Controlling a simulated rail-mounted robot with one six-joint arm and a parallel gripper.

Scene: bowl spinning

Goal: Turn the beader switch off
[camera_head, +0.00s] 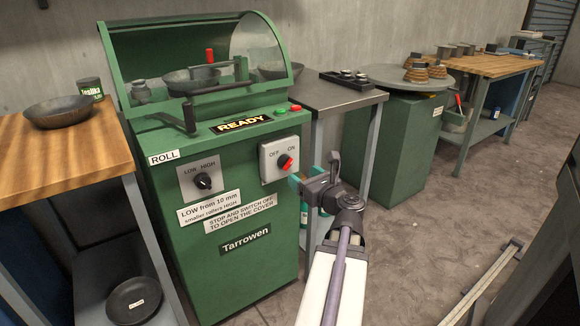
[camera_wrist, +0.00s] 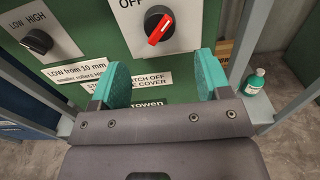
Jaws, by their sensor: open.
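The beader (camera_head: 225,195) is a green cabinet with a curved cover. Its OFF/ON switch (camera_head: 285,162) is a black knob with a red pointer on a white plate on the front panel. In the wrist view the red pointer (camera_wrist: 160,28) slants up and right, towards the ON side; the ON label is out of that frame. My gripper (camera_wrist: 164,78) is open and empty, its two teal fingers apart, just below the switch in that view. In the head view the gripper (camera_head: 302,185) is close to the panel's right edge, at lower right of the switch, apart from it.
A LOW/HIGH knob (camera_head: 203,181) sits left of the switch. A wooden bench (camera_head: 60,150) stands left and a metal table (camera_head: 325,95) right. A green bottle (camera_wrist: 256,82) stands low on the right.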

